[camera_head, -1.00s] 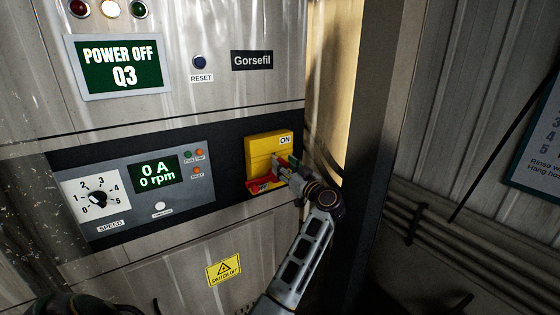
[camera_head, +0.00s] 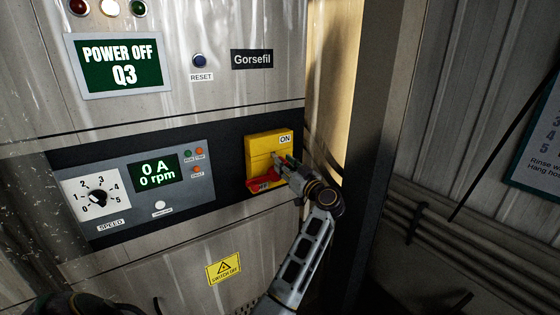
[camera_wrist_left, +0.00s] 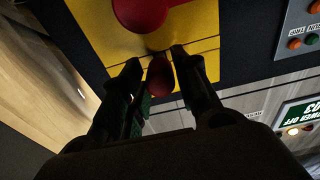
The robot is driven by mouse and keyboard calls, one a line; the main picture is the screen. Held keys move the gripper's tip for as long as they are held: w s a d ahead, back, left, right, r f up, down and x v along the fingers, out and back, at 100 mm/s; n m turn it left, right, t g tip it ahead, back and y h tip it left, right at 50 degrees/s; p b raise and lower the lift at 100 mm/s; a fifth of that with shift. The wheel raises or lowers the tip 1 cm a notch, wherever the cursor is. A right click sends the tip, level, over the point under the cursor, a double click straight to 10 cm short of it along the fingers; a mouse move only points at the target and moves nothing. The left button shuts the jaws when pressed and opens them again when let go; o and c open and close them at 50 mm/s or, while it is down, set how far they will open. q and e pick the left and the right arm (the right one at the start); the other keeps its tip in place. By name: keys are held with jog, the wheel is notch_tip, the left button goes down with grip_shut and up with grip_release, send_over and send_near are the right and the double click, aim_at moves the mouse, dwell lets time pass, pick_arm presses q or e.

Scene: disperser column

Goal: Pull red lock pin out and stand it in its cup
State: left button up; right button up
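The yellow switch plate (camera_head: 258,147) with ON and OFF labels is on the panel's right side. It also shows in the left wrist view (camera_wrist_left: 105,32). A red handle (camera_head: 262,183) is at its lower part; a large round red part (camera_wrist_left: 140,10) shows at the top of the wrist view. My left gripper (camera_head: 284,163) is at the plate. In the wrist view its two fingers (camera_wrist_left: 158,66) stand either side of a small red knob (camera_wrist_left: 160,80), probably the lock pin's head, close against it. Whether they grip it is unclear. The cup and my right gripper are not visible.
The panel has a speed dial (camera_head: 97,197), a green 0 A, 0 rpm display (camera_head: 157,172) and a reset button (camera_head: 199,61). A screen (camera_head: 121,64) reads POWER OFF Q3. A dark upright post (camera_head: 372,150) stands close to the right of my left arm.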

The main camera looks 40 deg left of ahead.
pick_arm(q)
grip_shut()
jog(key=shift+s+d, duration=0.1)
jog(key=shift+d, duration=0.1)
jog(key=shift+s+d, duration=0.1)
jog(key=shift+d, duration=0.2)
jog(key=shift+v, duration=2.45)
jog(key=shift+s+f, duration=0.1)
jog(key=shift+f, duration=0.1)
